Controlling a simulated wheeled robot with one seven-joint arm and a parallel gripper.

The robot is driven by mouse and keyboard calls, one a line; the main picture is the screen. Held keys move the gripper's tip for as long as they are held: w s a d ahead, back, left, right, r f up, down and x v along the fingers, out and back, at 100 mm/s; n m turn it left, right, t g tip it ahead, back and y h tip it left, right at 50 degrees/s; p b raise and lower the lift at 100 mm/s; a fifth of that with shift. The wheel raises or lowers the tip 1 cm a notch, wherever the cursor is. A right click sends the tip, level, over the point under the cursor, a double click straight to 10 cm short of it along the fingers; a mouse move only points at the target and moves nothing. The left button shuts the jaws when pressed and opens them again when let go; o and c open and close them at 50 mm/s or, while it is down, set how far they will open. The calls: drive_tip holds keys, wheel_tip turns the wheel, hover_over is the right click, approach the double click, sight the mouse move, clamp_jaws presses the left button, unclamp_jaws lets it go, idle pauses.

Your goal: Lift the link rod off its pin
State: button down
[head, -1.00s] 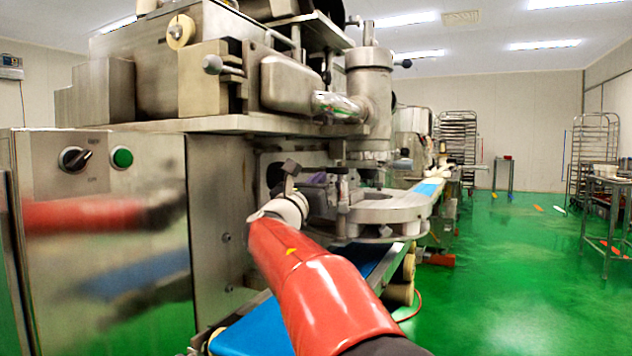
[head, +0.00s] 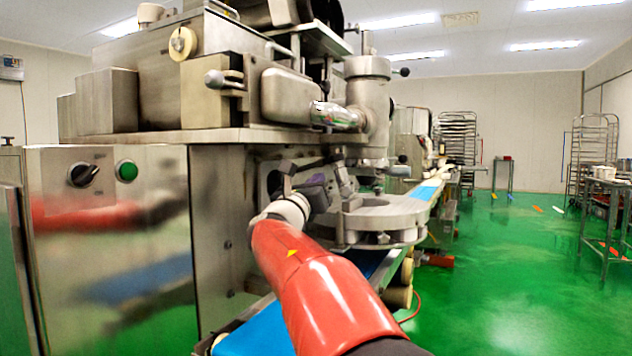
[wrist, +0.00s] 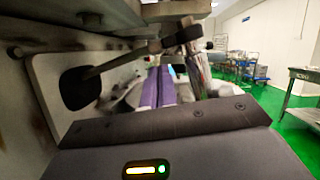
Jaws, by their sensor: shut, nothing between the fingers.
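The link rod (wrist: 125,60) is a thin metal bar in the wrist view. It runs from a dark opening in the machine's side plate up to a dark rounded end joint (wrist: 183,36) at upper right. The pin under that joint cannot be made out clearly; a shiny upright post (wrist: 198,75) stands just below it. My gripper's purple fingers (wrist: 152,88) are together and empty, below the rod and left of the post. In the head view my gripper (head: 318,185) is beside the machine, behind my red arm, and the rod is hard to make out there.
The machine's steel side plate (wrist: 48,85) is close on the left in the wrist view. A round steel table (head: 385,215) lies just right of my gripper, with a blue conveyor belt (head: 255,330) below. Green floor (head: 500,270) is open on the right.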

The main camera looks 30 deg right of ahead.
drive_tip(key=f+b+v, duration=0.1)
drive_tip(key=v, duration=1)
drive_tip(key=shift+d, duration=0.2)
